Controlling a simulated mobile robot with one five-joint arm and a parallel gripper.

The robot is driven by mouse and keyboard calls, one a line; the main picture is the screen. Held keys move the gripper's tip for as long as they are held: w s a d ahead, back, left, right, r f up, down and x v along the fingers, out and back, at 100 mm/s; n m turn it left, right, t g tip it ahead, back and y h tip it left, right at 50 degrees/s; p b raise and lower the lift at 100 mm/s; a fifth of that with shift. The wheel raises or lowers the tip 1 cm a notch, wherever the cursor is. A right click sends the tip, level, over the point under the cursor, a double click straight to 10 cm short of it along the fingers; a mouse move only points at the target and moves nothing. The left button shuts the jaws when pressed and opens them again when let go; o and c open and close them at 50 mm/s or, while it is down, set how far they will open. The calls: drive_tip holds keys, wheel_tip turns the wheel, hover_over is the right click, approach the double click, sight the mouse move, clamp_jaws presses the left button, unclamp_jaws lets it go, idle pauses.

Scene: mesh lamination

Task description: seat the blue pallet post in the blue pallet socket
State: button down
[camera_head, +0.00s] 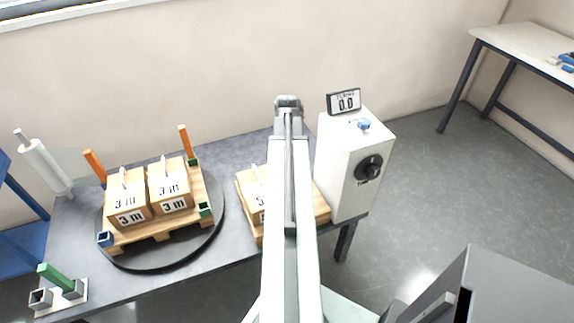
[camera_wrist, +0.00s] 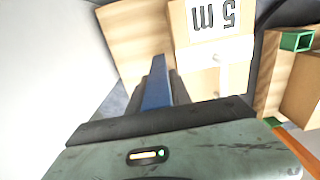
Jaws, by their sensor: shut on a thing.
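The blue pallet post (camera_wrist: 157,88) is between the dark jaws of my gripper (camera_wrist: 160,78) in the wrist view, pointing away from the camera. My gripper is shut on it. In the head view my arm hides the gripper and the post. The blue pallet socket (camera_head: 105,239) is at the front left corner of the wooden pallet (camera_head: 160,232) on the round dark turntable (camera_head: 217,228). From above it looks open and empty. The post is apart from it, over the area by the "5 m" box (camera_wrist: 210,50).
Two "3 m" boxes (camera_head: 131,205) stand on the pallet, with orange posts (camera_head: 94,165) at the back corners and a green socket (camera_head: 205,210) at front right. A white machine (camera_head: 345,175) stands right of my arm.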

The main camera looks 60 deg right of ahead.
wheel_tip(320, 180, up, 14)
drive_tip(key=p, duration=1.2)
drive_tip(key=shift+f, duration=0.25)
